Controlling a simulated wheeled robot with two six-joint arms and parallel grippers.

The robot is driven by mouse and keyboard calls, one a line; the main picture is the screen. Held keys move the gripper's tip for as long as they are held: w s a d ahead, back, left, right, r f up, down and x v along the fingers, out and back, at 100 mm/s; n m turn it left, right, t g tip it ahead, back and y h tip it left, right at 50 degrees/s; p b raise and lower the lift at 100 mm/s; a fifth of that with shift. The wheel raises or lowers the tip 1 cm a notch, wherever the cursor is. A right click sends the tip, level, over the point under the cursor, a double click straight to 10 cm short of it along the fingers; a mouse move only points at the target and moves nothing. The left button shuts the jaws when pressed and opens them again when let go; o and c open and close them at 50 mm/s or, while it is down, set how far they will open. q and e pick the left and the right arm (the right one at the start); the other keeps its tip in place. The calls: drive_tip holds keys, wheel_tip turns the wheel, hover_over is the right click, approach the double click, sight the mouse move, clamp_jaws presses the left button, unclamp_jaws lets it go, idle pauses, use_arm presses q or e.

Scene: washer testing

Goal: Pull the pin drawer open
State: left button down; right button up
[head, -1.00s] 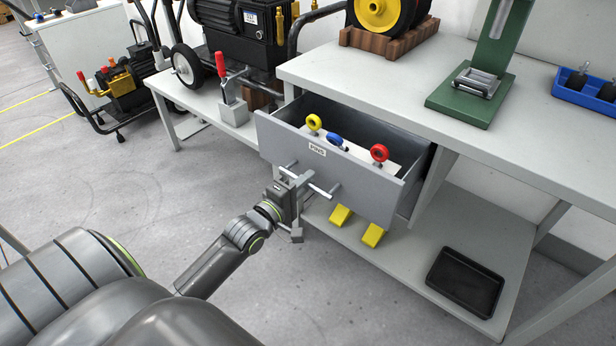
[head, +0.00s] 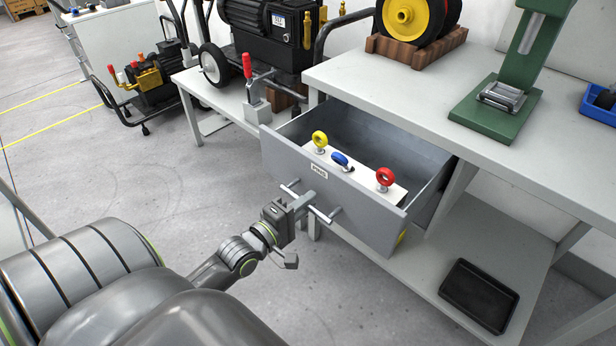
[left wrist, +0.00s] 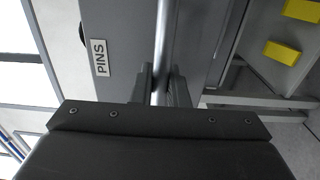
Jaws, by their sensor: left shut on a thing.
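The pin drawer (head: 375,222) is grey, has a PINS label on its front, and stands well out from under the bench top. Inside are a yellow ring pin (head: 319,140), a blue ring pin (head: 341,161) and a red ring pin (head: 385,178) on a white holder. My left gripper (head: 303,203) is shut on the drawer's bar handle (head: 322,215). In the left wrist view the handle bar (left wrist: 164,35) runs between the fingers (left wrist: 162,84), beside the PINS label (left wrist: 101,58). My right gripper is not in view.
The bench top (head: 400,88) overhangs the drawer and carries a green press (head: 510,100) and a wheel on a wooden block. A black tray (head: 479,296) lies on the lower shelf. A red-handled clamp (head: 250,85) stands on the low table at left. Floor in front is clear.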

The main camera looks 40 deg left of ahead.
use_arm(q)
drive_tip(key=c, duration=1.5)
unclamp_jaws()
drive_tip(key=shift+s+a+b, duration=0.25)
drive_tip(key=shift+s+b, duration=0.1)
drive_tip(key=shift+s, duration=2.55)
drive_tip(key=shift+s+a+b, duration=0.2)
drive_tip(key=shift+s+b, duration=0.15)
drive_tip(key=shift+s, duration=2.5)
drive_tip(key=shift+s+a+b, duration=0.25)
drive_tip(key=shift+s+b, duration=0.1)
drive_tip(key=shift+s, duration=2.55)
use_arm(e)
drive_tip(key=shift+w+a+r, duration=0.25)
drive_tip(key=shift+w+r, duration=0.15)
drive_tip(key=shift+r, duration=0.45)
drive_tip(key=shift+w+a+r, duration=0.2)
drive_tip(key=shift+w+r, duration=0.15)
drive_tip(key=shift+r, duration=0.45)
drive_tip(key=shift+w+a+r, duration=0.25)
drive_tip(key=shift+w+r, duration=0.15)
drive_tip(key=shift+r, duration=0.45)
